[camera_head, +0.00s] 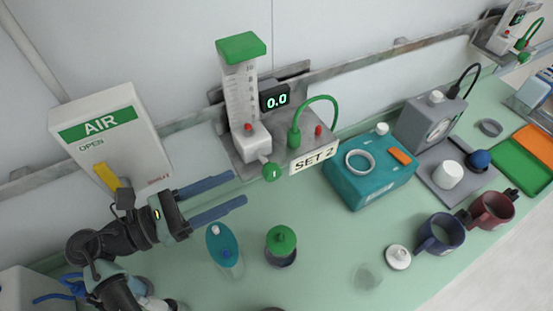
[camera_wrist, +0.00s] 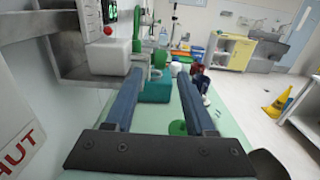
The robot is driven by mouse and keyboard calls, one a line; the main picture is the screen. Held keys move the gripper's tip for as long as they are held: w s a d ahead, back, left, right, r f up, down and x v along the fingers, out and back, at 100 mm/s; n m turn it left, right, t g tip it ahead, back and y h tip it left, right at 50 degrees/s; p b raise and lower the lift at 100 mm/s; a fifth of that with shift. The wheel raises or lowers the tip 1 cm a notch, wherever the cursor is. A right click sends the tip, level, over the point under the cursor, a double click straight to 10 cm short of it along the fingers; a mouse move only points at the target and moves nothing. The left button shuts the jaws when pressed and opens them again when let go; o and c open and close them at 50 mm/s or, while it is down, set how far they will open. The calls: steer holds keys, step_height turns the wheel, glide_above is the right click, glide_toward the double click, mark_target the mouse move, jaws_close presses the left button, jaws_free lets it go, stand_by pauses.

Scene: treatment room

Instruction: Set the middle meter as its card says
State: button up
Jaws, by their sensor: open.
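A meter with a green cap and a clear scaled tube (camera_head: 241,90) stands on a grey wall bracket. Its display (camera_head: 275,98) reads 0.0. Its card (camera_head: 314,160) reads "SET 2". A green knob (camera_head: 271,172) sticks out from the front of its white base (camera_head: 251,142). The white base also shows at the upper left in the wrist view (camera_wrist: 110,57). My gripper (camera_head: 239,188) is open and empty, its two blue fingers pointing right toward the knob. The fingertips are a little left of the knob and apart from it. A second, similar meter (camera_head: 508,32) is at the far upper right.
An AIR box (camera_head: 110,140) with a yellow lever (camera_head: 106,176) is on the wall at left. A teal box (camera_head: 368,180), a blue-topped bottle (camera_head: 221,245), a green-lidded jar (camera_head: 281,246) and mugs stand on the green counter (camera_head: 325,270). A green hose (camera_head: 321,97) arches right of the tube.

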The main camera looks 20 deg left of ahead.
mark_target(274, 171)
steer(key=p+x, duration=0.2)
steer(key=x, duration=0.7)
steer(key=shift+w+d, duration=0.2)
steer(key=shift+w, duration=0.05)
steer(key=shift+c, duration=0.3)
steer(key=shift+f, duration=0.1)
jaws_close()
